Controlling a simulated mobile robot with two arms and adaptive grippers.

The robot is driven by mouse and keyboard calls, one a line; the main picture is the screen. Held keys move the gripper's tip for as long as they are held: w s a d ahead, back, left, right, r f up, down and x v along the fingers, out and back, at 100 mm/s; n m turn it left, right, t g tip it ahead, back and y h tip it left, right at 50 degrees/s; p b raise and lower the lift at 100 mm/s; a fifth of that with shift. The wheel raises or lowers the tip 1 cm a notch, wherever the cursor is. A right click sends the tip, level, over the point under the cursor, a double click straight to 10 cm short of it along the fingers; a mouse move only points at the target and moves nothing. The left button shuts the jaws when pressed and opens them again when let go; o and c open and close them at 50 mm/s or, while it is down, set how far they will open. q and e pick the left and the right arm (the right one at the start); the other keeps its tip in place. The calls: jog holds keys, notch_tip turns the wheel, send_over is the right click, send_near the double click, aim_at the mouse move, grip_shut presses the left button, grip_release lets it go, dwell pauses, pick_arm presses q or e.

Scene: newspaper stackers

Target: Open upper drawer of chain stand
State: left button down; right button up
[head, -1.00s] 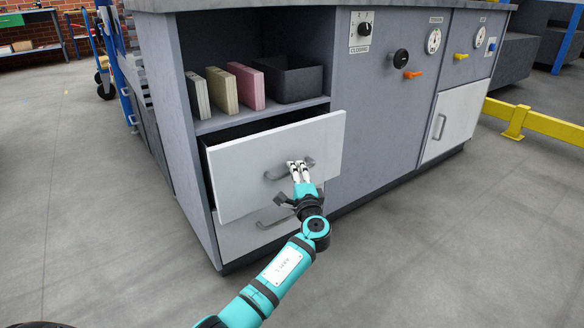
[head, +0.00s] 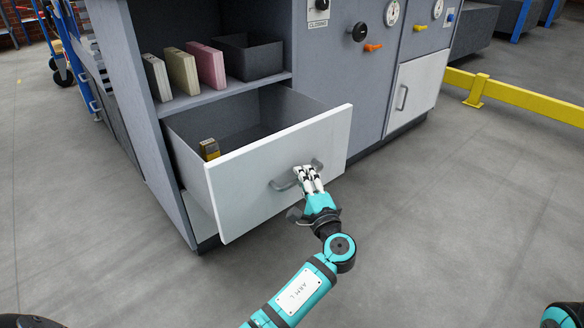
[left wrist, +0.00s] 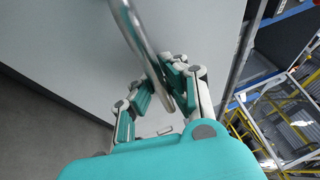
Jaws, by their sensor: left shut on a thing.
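The upper drawer (head: 280,165) of the grey chain stand (head: 345,80) is pulled well out, and its inside shows. Its white front bears a grey bar handle (head: 284,185). My left gripper (head: 307,173) is shut on this handle, in front of the drawer. In the left wrist view the handle (left wrist: 137,27) runs down between the fingers of my left gripper (left wrist: 155,95). The lower drawer is mostly hidden behind the upper one. My right gripper is not in view.
A small yellow and black object (head: 209,149) lies in the drawer. Books (head: 182,71) and a dark bin (head: 250,58) stand on the shelf above. A yellow rail (head: 520,97) is at the right. The floor in front is clear.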

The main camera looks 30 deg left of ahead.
pick_arm(q)
jog(key=shift+s+d+f, duration=0.1)
jog(key=shift+s+d, duration=0.2)
jog(key=shift+d, duration=0.35)
jog(key=shift+s+d+f, duration=0.1)
jog(key=shift+s+d, duration=0.2)
jog(key=shift+d, duration=0.3)
jog(key=c, duration=1.3)
grip_release()
jog(key=shift+r, duration=0.1)
jog(key=shift+c, duration=0.2)
jog(key=v, duration=1.2)
